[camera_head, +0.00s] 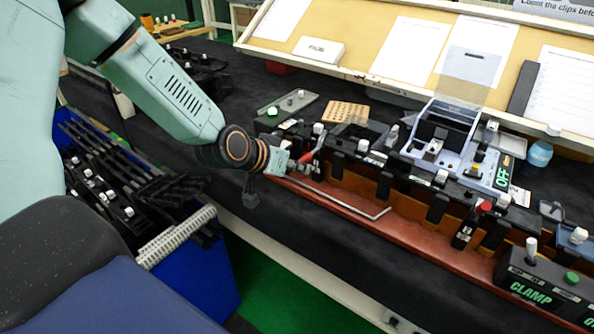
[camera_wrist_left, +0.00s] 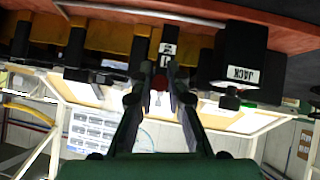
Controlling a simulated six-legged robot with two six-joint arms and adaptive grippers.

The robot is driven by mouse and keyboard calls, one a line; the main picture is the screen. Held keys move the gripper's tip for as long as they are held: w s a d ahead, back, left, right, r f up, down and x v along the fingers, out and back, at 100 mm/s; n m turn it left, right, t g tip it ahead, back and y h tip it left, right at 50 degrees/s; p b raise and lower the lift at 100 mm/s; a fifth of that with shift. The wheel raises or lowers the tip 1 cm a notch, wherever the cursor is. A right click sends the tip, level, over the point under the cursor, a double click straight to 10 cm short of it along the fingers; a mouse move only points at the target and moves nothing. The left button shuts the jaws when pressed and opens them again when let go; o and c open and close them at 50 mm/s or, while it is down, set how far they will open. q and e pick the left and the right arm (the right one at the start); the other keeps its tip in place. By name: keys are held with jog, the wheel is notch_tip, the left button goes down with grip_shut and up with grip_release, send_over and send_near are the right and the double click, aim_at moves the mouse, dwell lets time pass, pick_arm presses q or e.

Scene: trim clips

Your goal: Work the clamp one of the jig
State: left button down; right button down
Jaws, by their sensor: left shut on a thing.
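The jig (camera_head: 350,205) is a long brown-red base with a row of black fixtures along it. My left gripper (camera_head: 300,164) is at the jig's left end, shut on a small red-tipped clamp handle (camera_head: 306,157). In the left wrist view, the fingertips (camera_wrist_left: 161,72) close in front of a black fixture with a white label, and a bit of red (camera_wrist_left: 158,84) shows between them. The fingers hide most of the handle, and the clamp's number cannot be read. Another red-tipped handle (camera_head: 484,206) stands farther right on the jig. My right gripper is not in view.
A black box marked CLAMP (camera_head: 535,283) with a lever and green button is at lower right. A block marked JACK (camera_wrist_left: 243,62) is close beside the left gripper. A thin bent rod (camera_head: 350,203) lies along the jig's front. A blue bin (camera_head: 195,270) is at lower left.

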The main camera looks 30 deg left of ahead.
pick_arm(q)
jog(key=shift+w+f+t+b, duration=0.15)
jog(key=shift+f+t+b, duration=1.45)
jog(key=shift+b, duration=1.2)
jog(key=shift+w+t+h+b, duration=0.15)
jog(key=shift+t+h+b, duration=0.25)
jog(key=shift+b, duration=0.55)
jog(key=c, duration=1.3)
grip_release()
jog(key=shift+r, duration=5)
